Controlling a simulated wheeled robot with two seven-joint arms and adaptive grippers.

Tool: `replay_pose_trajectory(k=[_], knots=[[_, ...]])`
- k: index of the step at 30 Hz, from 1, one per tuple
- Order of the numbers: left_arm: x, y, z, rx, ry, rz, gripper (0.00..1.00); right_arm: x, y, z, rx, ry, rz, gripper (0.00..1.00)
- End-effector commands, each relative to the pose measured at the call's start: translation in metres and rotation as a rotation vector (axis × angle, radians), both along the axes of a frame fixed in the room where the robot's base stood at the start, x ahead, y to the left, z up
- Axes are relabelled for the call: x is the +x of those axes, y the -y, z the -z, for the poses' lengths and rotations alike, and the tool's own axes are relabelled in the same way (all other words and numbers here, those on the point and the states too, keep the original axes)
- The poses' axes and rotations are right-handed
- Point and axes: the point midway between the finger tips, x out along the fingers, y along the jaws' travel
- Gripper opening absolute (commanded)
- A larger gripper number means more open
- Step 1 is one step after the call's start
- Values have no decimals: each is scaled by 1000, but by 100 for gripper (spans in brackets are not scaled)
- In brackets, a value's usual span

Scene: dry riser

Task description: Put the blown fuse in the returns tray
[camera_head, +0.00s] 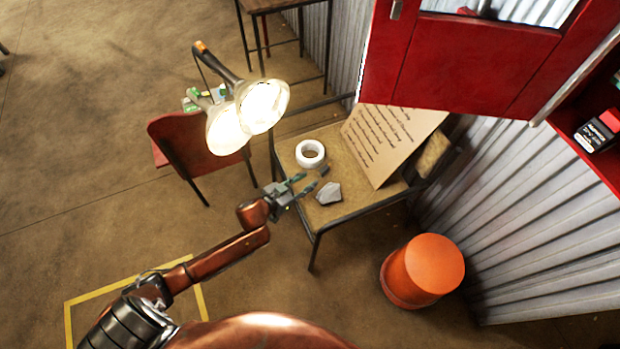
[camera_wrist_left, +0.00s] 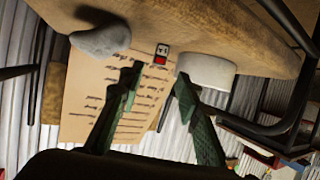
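My left gripper (camera_head: 304,184) reaches over the near left edge of the small table (camera_head: 348,205). In the left wrist view its two green fingers (camera_wrist_left: 159,74) stand apart with nothing between them. A small block with a white, dark and red face (camera_wrist_left: 161,53) lies on the table just beyond the fingertips. It looks like a fuse, but I cannot tell whether it is blown. A small dark thing (camera_head: 323,171) shows near the fingertips in the head view. I cannot make out a returns tray. My right gripper is not in view.
A white ring (camera_head: 310,154), a grey stone-like lump (camera_head: 329,193) and a tilted lettered board (camera_head: 388,140) are on the table. A red chair (camera_head: 188,140), orange bucket-like stool (camera_head: 425,268) and red cabinet (camera_head: 455,60) stand around.

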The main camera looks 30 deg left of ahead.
Motion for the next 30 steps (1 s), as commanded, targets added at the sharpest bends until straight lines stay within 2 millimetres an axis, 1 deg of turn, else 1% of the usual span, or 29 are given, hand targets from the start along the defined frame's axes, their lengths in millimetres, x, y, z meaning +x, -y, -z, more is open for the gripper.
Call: replay_pose_trajectory(k=[1,6,12,17,24,26,27,29,30], knots=[[-6,-2,-5,0,1,0,31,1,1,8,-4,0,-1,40],[-23,-7,-11,1,-1,-1,31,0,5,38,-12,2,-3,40],[-38,-11,-17,0,0,-1,31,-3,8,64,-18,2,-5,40],[-43,-12,-18,0,-1,0,31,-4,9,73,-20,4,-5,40],[-44,-12,-17,1,-2,-1,31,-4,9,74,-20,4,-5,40],[-48,-13,-13,4,-13,-9,31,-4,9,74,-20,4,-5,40],[-55,-14,-6,8,-30,-20,31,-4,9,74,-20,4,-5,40],[-72,-17,11,19,-78,-49,31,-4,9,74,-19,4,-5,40],[-89,-20,26,30,-122,-75,31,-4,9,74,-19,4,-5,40]])
